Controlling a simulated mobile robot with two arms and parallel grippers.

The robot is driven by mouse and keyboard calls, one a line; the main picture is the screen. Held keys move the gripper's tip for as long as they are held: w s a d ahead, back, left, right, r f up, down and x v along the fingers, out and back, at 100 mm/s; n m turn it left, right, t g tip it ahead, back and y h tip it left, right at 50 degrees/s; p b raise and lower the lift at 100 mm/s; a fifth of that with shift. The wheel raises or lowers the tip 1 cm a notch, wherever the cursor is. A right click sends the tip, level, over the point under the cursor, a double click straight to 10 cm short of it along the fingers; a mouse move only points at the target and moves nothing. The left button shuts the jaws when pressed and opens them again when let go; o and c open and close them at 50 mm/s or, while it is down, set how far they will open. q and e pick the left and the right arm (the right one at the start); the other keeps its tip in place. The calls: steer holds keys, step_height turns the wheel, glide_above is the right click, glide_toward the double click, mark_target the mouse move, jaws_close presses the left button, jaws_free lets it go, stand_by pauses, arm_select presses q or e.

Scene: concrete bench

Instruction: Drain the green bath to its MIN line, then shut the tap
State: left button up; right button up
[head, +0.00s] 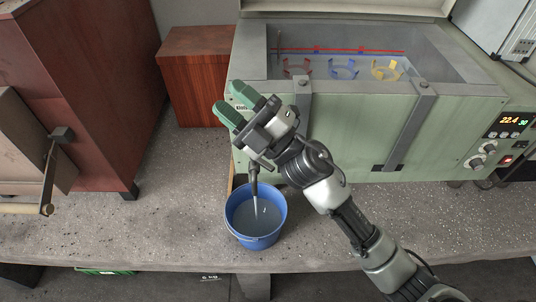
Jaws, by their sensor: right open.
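The green bath (350,125) stands on the bench with its top open. A red line (345,51) with blue marks runs along its far inner wall; I cannot read a MIN label or clearly tell the water level. A dark spout (254,174) hangs at its front left corner, and a thin pale stream (256,208) drops from it into a blue bucket (254,238) holding greyish liquid. My right gripper (231,101) is open, its green fingertips apart beside the bath's left corner, above the spout. The tap's handle is hidden or not clear. My left gripper is out of view.
Red, blue and yellow ring holders (343,68) sit inside the bath. Two metal straps cross its front, and a control panel (508,124) shows at right. A reddish-brown box (197,75) and a brown cabinet (90,95) stand left. The bench between cabinet and bucket is clear.

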steer(key=s+a+n+g+h, duration=0.1)
steer(key=s+a+n+g, duration=0.45)
steer(key=n+g, duration=0.85)
steer(key=n+t+h, duration=0.3)
steer(key=n+h, duration=0.2)
steer(key=h, duration=1.6)
glide_toward(266, 163)
step_height(266, 163, down, 8)
steer(key=p, duration=0.3)
steer(key=shift+f, duration=0.25)
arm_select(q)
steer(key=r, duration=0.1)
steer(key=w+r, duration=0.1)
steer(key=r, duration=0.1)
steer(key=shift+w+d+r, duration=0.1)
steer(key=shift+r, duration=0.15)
arm_select(e)
steer(key=shift+c, duration=0.3)
jaws_close()
